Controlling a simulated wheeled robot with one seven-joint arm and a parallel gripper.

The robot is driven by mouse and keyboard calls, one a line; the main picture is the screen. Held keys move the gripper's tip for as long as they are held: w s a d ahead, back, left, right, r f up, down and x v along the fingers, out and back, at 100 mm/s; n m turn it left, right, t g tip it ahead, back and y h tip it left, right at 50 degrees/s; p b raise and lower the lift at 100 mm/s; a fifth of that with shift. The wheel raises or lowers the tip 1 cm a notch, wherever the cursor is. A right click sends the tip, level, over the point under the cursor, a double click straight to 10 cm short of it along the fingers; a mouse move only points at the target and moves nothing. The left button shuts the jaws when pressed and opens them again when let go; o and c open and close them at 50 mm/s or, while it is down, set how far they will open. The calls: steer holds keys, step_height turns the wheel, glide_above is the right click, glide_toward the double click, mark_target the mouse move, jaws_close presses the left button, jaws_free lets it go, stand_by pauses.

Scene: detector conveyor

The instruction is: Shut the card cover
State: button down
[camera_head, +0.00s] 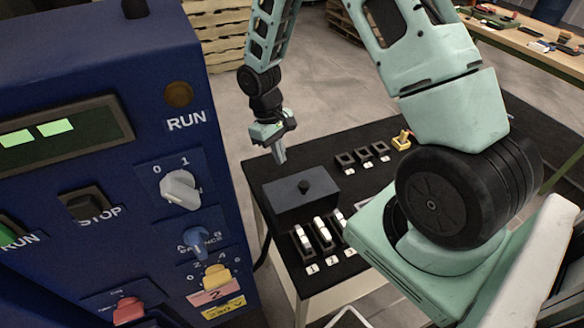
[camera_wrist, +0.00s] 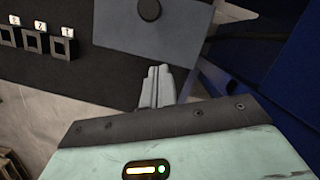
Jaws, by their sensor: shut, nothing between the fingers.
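The card cover looks like a dark grey box-shaped piece (camera_head: 280,191) with a black round knob (camera_head: 304,187) on top. In the wrist view the cover (camera_wrist: 190,45) is a flat grey plate with the knob (camera_wrist: 149,9) at the top. My gripper (camera_head: 281,158) is shut and empty, pointing down just behind the cover. In the wrist view its fingertips (camera_wrist: 157,72) reach close to the cover's edge; I cannot tell whether they touch.
Several empty black sockets (camera_head: 363,156) with white number labels stand behind and right of the cover. A yellow piece (camera_head: 402,138) is beyond them. A blue control cabinet (camera_head: 100,160) with knobs and buttons stands close on the left. The table top between sockets and cover is clear.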

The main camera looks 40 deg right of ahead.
mark_target(294, 187)
steer(key=x, duration=0.3)
steer(key=shift+s+a+f+p, duration=0.1)
steer(key=shift+p, duration=0.25)
steer(key=shift+s+d+f+p, duration=0.15)
steer(key=shift+s+p, duration=0.2)
steer(key=shift+s, duration=0.25)
steer(key=shift+s+d+r+p, duration=0.15)
steer(key=shift+s+p, duration=0.15)
steer(key=shift+s, duration=0.35)
steer(key=shift+s+d+f, duration=0.1)
steer(key=shift+s+f, duration=0.25)
steer(key=shift+s, duration=0.35)
